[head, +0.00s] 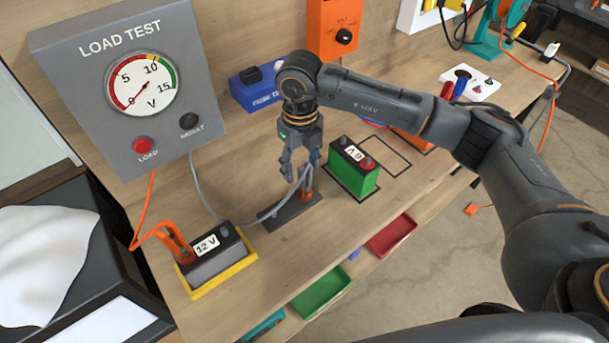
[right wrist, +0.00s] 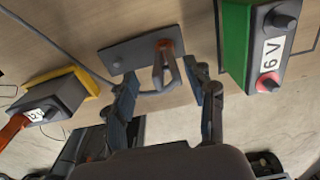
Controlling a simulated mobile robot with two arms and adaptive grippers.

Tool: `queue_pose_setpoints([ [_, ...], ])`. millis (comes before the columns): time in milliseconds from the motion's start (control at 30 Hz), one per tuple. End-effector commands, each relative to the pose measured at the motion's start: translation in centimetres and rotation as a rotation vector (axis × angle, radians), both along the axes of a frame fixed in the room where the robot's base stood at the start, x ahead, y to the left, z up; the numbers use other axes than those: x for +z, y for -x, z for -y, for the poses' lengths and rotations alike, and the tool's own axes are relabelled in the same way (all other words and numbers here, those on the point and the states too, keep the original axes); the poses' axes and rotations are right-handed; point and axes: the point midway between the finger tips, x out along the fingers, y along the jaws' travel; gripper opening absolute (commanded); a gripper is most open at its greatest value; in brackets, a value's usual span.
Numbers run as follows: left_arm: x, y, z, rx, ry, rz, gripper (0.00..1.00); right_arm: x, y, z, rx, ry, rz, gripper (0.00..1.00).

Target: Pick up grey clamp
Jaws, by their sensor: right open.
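The grey clamp (right wrist: 166,72) is parked at a short reddish-brown post (head: 307,190) on a dark grey plate (head: 283,214). A grey cable (head: 264,214) runs from the clamp to the load tester (head: 130,85). My right gripper (head: 300,174) points down over the post. In the right wrist view its two open fingers (right wrist: 163,92) stand on either side of the clamp, with gaps that make it look unheld. In the head view the fingers hide most of the clamp. My left gripper is not in view.
A 12 V battery (head: 213,262) in a yellow tray, with an orange clamp (head: 174,242) on it, stands left of the plate. A green 6 V battery (head: 352,175) stands close on the right. A blue box (head: 252,92) is behind. Green (head: 320,291) and red (head: 390,238) bins sit below the bench edge.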

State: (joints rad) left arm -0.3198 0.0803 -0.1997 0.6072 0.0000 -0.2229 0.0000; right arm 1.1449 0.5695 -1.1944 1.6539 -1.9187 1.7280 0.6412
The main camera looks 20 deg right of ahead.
Motion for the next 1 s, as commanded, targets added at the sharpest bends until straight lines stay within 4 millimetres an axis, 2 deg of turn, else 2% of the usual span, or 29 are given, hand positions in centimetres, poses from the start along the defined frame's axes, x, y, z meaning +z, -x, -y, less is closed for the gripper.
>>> queue_pose_setpoints([
  [100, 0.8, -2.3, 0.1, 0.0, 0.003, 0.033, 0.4, -0.6, 0.1, 0.2, -0.001, 0.0, -0.003, 0.55],
  [233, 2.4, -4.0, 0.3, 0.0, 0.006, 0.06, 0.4, -2.3, 0.2, 0.7, -0.001, 0.0, -0.006, 0.55],
  [433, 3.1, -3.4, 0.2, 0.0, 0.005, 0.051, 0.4, -5.0, 0.2, 0.8, 0.001, 0.0, -0.002, 0.55],
  [700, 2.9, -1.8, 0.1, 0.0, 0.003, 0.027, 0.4, -5.4, 0.1, 0.8, 0.001, -0.002, 0.0, 0.55],
  [967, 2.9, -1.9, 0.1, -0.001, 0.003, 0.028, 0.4, -5.4, 0.1, 0.8, 0.001, -0.002, 0.0, 0.02],
  [1000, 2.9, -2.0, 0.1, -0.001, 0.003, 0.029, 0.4, -5.4, 0.1, 0.8, 0.001, -0.001, 0.001, 0.0],
])
